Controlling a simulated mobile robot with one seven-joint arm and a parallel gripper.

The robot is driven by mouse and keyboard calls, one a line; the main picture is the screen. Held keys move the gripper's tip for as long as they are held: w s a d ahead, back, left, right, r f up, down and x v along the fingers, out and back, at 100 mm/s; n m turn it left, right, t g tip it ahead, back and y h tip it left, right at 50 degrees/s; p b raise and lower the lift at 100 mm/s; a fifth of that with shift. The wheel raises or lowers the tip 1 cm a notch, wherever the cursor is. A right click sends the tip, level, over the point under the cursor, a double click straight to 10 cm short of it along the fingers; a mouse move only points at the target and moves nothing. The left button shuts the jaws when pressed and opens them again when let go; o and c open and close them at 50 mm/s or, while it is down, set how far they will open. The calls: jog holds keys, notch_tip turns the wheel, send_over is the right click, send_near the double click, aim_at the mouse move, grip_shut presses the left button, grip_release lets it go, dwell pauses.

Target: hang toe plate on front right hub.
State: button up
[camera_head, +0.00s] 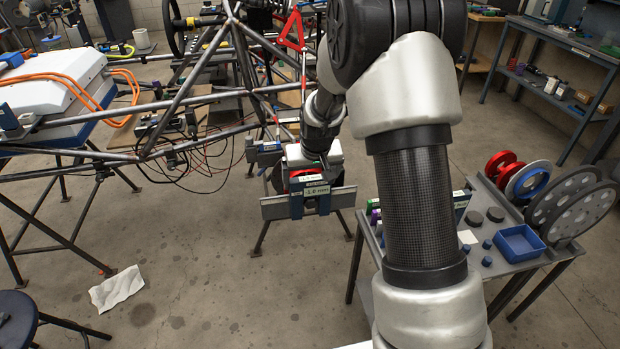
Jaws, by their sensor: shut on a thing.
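The toe plate (272,208) is a long grey plate with a dark blue middle block and a readout showing about -1.0 mm. It stands upright and roughly level at the front corner of the tube chassis. My gripper (316,165) is behind and above its middle, shut on it; the fingertips are mostly hidden. A red round part (308,178), possibly the front right hub, shows just behind the plate. I cannot tell whether the plate touches it. A second grey plate with a blue block (264,151) is farther back on the left.
The tube chassis (185,95) with loose cables fills the upper left. A cart (484,270) at right holds discs, a blue tray (520,243) and small parts. Shelving (555,45) stands behind it.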

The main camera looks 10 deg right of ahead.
jog(key=shift+r, duration=0.1)
jog(key=o, duration=1.8)
jog(key=shift+c, duration=0.2)
jog(key=shift+o, duration=0.5)
jog(key=p+v, duration=0.2)
jog(key=v, duration=1.5)
jog(key=shift+s+p, duration=0.15)
jog(key=shift+p, duration=0.25)
jog(key=shift+r, duration=0.15)
jog(key=s+r+t, duration=0.1)
jog(key=s+r, duration=0.4)
jog(key=s, duration=0.8)
jog(key=s+r, duration=0.4)
jog(key=s, duration=0.9)
notch_tip(320, 180, up, 15)
jog(key=p, duration=1.5)
jog(key=shift+s, duration=0.15)
